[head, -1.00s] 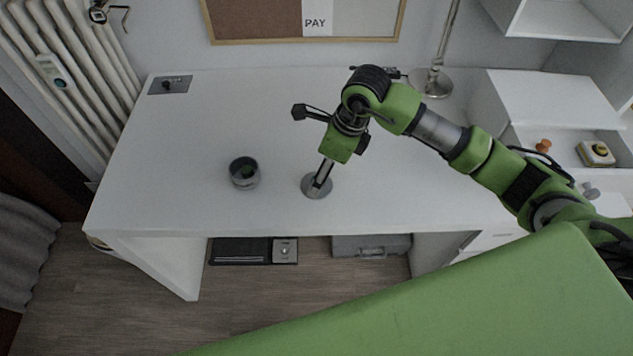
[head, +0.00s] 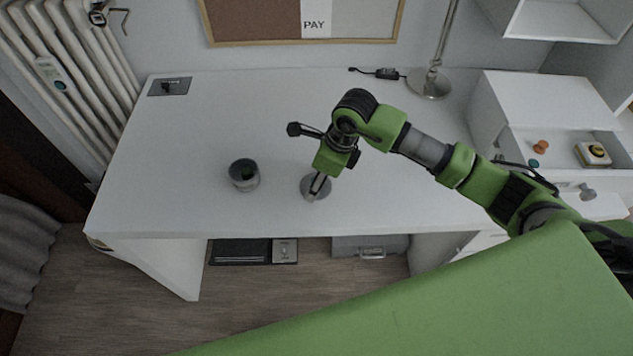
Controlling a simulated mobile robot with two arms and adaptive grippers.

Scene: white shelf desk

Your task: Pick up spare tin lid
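The spare tin lid (head: 309,193) looks like a round, flat grey disc. It lies on the white desk right of an open grey tin (head: 244,180) with something dark inside. My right gripper (head: 319,187) points down over the lid from behind, its fingertips at the disc in this view. The fingers look narrow and partly hide the lid. I cannot tell whether they touch or grip it. My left gripper is not in view.
A lamp base (head: 429,84) and a black cable switch (head: 387,74) are at the back of the desk (head: 200,130). An open drawer at the right holds an orange knob-like item (head: 541,147) and a yellow-topped box (head: 594,153). The desk's left side is mostly clear.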

